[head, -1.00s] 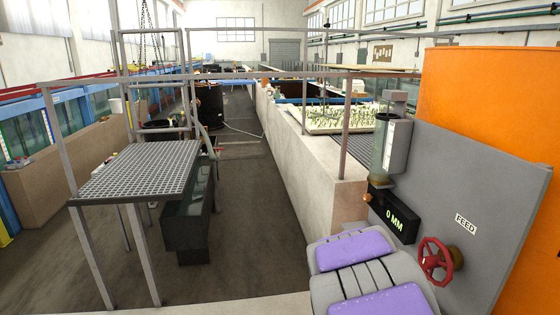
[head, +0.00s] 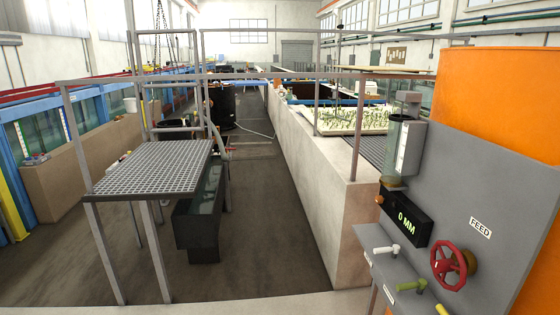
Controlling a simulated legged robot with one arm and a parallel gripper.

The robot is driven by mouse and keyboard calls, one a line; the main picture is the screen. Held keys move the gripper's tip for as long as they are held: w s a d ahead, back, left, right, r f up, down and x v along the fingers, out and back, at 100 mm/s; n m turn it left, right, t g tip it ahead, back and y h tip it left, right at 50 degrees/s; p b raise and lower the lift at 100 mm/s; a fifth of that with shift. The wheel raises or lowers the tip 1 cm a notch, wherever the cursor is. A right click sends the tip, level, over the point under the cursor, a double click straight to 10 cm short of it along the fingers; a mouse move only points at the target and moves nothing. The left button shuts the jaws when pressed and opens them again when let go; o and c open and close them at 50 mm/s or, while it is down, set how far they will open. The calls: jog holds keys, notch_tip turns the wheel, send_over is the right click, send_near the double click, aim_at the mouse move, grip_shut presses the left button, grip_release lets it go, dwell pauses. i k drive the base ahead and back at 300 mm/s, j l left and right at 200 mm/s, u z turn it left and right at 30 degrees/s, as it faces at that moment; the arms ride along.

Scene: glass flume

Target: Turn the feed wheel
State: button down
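The red feed wheel (head: 435,264) is mounted on the grey panel (head: 482,180) at the lower right. It is a spoked handwheel on a brass-coloured hub. A white label reading FEED (head: 480,228) sits just above and right of it. A black display (head: 405,219) to its upper left reads 0 MM in green. The wheel is in plain sight with nothing touching it. My gripper is not in view.
A clear cylinder (head: 392,148) stands above the display. An orange tank (head: 500,90) is behind the panel. A grated platform (head: 150,167) stands left.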

aim_at(443, 265)
jog(key=i+z, duration=0.1)
jog(key=z, duration=0.95)
